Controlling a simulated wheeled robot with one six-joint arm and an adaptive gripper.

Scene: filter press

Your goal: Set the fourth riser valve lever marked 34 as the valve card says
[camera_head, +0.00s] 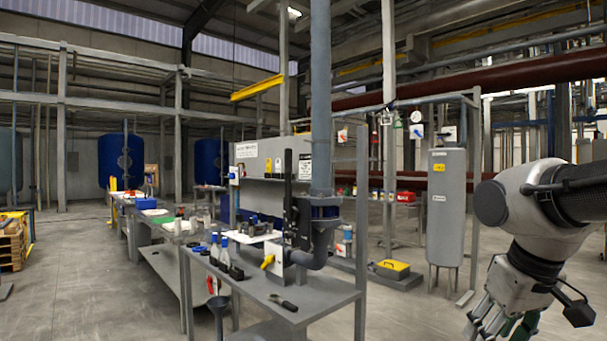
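My gripper (500,322) hangs at the lower right, cut by the bottom edge, well apart from the workbench and the pipes. Its fingertips are not clear enough to judge, and a green piece shows beside them. I cannot make out a lever marked 34. A yellow valve handle (267,262) sits on the grey pipe at the bench.
The grey workbench (290,298) holds blue-capped bottles (224,252) and a black tool (283,303). Open floor (400,318) lies between bench and arm.

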